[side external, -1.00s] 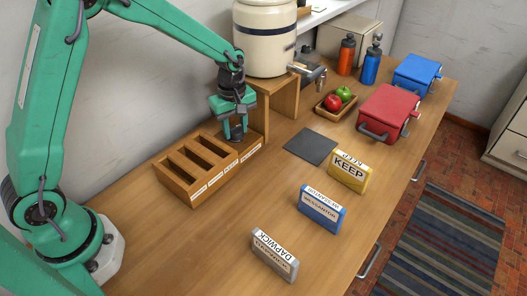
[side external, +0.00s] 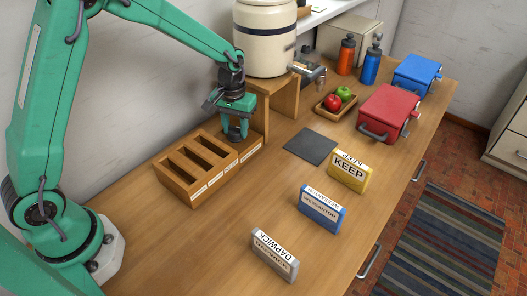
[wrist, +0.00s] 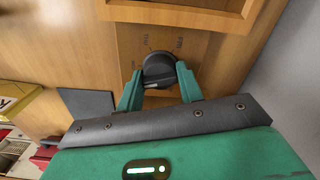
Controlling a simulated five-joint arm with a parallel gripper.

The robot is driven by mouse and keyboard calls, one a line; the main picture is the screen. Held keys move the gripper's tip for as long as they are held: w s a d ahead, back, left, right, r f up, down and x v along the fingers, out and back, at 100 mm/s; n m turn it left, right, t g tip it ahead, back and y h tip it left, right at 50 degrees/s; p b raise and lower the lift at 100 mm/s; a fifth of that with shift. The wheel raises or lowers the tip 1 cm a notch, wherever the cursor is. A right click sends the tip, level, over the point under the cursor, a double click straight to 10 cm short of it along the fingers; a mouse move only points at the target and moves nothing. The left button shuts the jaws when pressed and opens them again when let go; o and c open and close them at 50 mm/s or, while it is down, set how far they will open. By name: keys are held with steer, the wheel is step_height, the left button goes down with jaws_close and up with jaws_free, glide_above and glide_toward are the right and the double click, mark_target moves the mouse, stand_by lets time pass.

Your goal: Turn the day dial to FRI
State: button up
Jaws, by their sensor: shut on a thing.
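The day dial (wrist: 159,66) is a dark round knob on a wooden board, with small day letters around it. Letters stand above it to the left and right in the wrist view; they are too small to read surely. A pale mark shows at the knob's lower edge. My gripper (wrist: 159,72) is shut on the dial, one green finger on each side. In the side view my gripper (side external: 237,120) points down over the dial, which is mostly hidden, beside the wooden slotted box (side external: 185,192).
A wooden stand (side external: 285,100) with a cream crock (side external: 265,40) is close behind my gripper. A dark mat (side external: 311,146) and yellow (side external: 348,172), blue (side external: 321,209) and grey (side external: 274,255) labelled blocks are on the counter. The front counter is clear around the blocks.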

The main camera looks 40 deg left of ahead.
mark_target(235, 127)
steer(key=m, duration=1.2)
steer(key=shift+m, duration=0.4)
steer(key=m, duration=1.1)
steer(key=shift+m, duration=0.3)
steer(key=o, duration=1)
steer(key=shift+r, duration=0.1)
steer(key=shift+r, duration=3.85)
